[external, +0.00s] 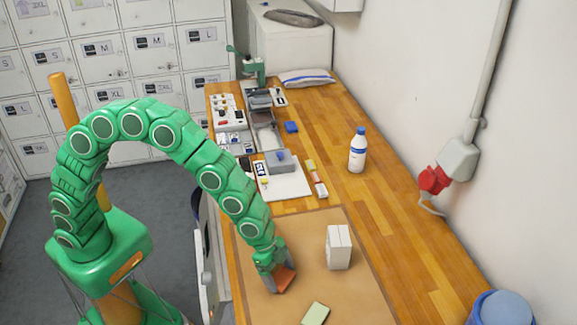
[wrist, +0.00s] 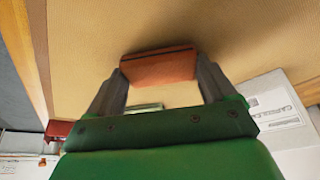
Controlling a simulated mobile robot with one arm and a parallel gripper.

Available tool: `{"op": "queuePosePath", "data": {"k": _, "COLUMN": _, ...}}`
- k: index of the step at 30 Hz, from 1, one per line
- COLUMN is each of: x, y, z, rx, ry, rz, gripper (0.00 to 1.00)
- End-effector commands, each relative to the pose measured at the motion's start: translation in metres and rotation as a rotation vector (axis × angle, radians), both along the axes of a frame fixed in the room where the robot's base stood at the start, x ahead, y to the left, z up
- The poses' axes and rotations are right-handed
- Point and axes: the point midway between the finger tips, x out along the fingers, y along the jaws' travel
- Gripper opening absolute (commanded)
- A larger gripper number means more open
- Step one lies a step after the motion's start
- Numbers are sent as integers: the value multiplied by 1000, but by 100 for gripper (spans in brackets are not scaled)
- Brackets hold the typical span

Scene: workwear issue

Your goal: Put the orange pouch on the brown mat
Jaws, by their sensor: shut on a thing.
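The orange pouch (external: 285,281) is held between the fingers of my gripper (external: 276,272), low over the left part of the brown mat (external: 300,232). In the wrist view, the pouch (wrist: 160,67) sits between the two fingertips of my gripper (wrist: 161,78), with the tan mat surface (wrist: 255,40) beyond it. I cannot tell whether the pouch touches the mat. The gripper is shut on it.
A white box (external: 339,247) stands on the mat to the right of my gripper. A pale green item (external: 315,314) lies at the mat's near part. A white bottle with a blue cap (external: 357,152) stands on the wooden table (external: 400,205) farther back. A blue bin (external: 500,308) is at bottom right.

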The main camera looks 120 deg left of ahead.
Motion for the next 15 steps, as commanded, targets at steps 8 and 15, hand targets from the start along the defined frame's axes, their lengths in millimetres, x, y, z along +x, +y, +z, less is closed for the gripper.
{"op": "queuePosePath", "data": {"k": 8, "x": 0, "y": 0, "z": 0, "rx": 0, "ry": 0, "rz": 0, "gripper": 100}}
{"op": "queuePosePath", "data": {"k": 15, "x": -1, "y": 0, "z": 4, "rx": 0, "ry": 0, "rz": 0, "gripper": 100}}
